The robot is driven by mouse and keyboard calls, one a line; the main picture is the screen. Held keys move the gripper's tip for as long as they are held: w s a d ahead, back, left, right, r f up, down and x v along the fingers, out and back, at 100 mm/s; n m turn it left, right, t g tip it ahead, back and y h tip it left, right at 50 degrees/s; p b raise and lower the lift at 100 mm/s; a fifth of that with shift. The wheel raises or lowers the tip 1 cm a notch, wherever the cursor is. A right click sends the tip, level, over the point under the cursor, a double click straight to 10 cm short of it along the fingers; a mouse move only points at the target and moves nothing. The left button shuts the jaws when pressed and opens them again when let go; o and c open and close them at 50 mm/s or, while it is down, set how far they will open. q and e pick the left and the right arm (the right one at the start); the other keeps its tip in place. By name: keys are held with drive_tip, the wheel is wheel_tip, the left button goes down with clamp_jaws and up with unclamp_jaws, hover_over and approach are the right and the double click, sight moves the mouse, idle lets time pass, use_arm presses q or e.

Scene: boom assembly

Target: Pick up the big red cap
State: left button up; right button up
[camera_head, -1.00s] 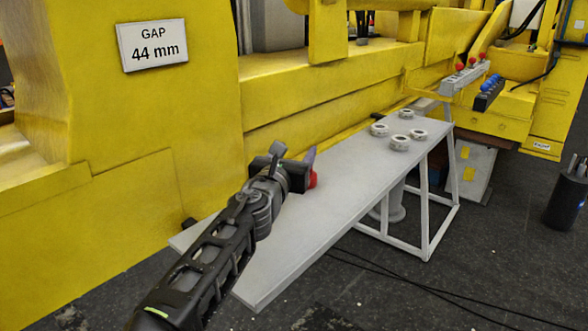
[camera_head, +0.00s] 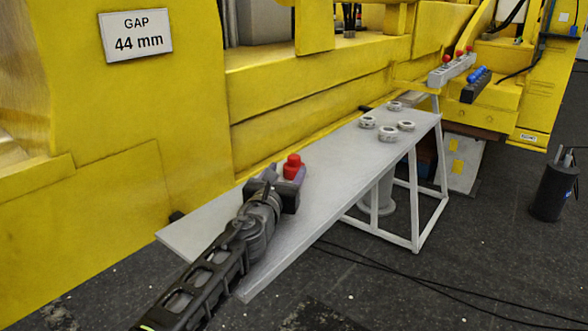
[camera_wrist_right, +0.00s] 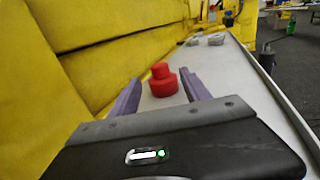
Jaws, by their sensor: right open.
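The big red cap (camera_head: 292,167) stands upright on the grey table (camera_head: 325,185), near its left part. It has a wide base and a narrower top. In the right wrist view the red cap (camera_wrist_right: 163,80) shows just ahead, between the two purple fingers. My right gripper (camera_head: 284,174) is open, low over the table, with its fingers on either side of the line to the cap. In the right wrist view my gripper's fingertips (camera_wrist_right: 161,80) are apart and empty, and I cannot tell whether a finger touches the cap. My left gripper is not in view.
Several grey rings (camera_head: 388,133) lie at the far end of the table. A yellow machine wall (camera_head: 310,105) runs along the table's back edge. Small red caps (camera_head: 458,54) and a dark block with blue caps (camera_head: 476,85) sit on the machine. Cables cross the floor.

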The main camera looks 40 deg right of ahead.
sight(292, 161)
drive_tip(key=shift+d, duration=0.1)
drive_tip(key=x, duration=0.6)
drive_tip(key=shift+p, duration=0.3)
idle(0.4)
clamp_jaws()
idle(0.5)
drive_tip(key=shift+r, duration=0.1)
